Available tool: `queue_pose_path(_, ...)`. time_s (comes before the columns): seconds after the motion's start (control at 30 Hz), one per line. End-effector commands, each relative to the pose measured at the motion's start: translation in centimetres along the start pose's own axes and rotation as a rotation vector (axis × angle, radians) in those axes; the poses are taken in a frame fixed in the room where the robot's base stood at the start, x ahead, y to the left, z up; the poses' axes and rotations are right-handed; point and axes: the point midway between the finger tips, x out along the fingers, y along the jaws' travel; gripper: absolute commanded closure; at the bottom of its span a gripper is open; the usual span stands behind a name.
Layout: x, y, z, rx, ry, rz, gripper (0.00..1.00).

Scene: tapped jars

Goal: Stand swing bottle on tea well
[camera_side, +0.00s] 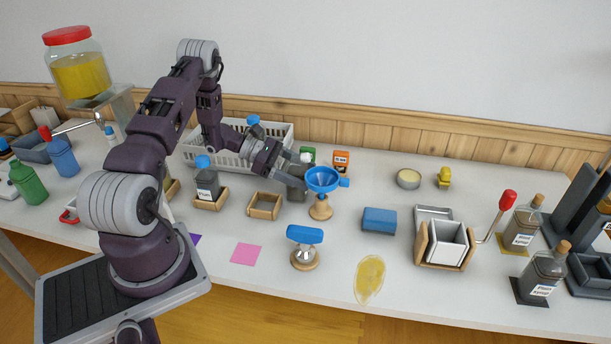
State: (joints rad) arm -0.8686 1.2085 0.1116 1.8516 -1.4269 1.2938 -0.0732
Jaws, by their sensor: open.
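My gripper (291,176) is open at the end of my arm, reaching right over the middle of the table. A dark grey bottle (297,189) stands right at its fingers, partly hidden by them and by the blue funnel; it may be the swing bottle. I cannot tell whether the fingers touch it. A square wooden well (265,206) stands empty in front and to the left of it. Another dark bottle (208,184) with a blue top and a white label stands in a second wooden well (211,204) further left. I cannot read which well is tea.
A blue funnel (322,180) on a wooden stand is close to the gripper's right. A white basket (235,148) is behind. A blue sponge (379,220) lies right.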

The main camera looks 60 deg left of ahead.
Motion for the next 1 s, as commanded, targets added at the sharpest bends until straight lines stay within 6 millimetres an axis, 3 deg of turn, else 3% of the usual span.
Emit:
queue_pose_path(0.2,-6.1,0.1,-0.1,0.001,0.002,0.006,0.28)
queue_pose_path(0.4,-10.1,0.1,-0.1,0.000,0.002,0.004,0.28)
queue_pose_path(0.53,-10.7,-0.1,0.7,0.019,0.009,-0.014,0.28)
queue_pose_path(0.63,-9.6,-1.2,4.6,0.128,0.055,-0.101,0.28)
queue_pose_path(0.77,-6.6,-6.5,13.7,0.442,0.182,-0.328,0.28)
queue_pose_path(0.9,-5.2,-15.7,21.2,0.881,0.338,-0.582,0.28)
queue_pose_path(1.0,-6.0,-23.1,24.2,1.259,0.457,-0.738,0.28)
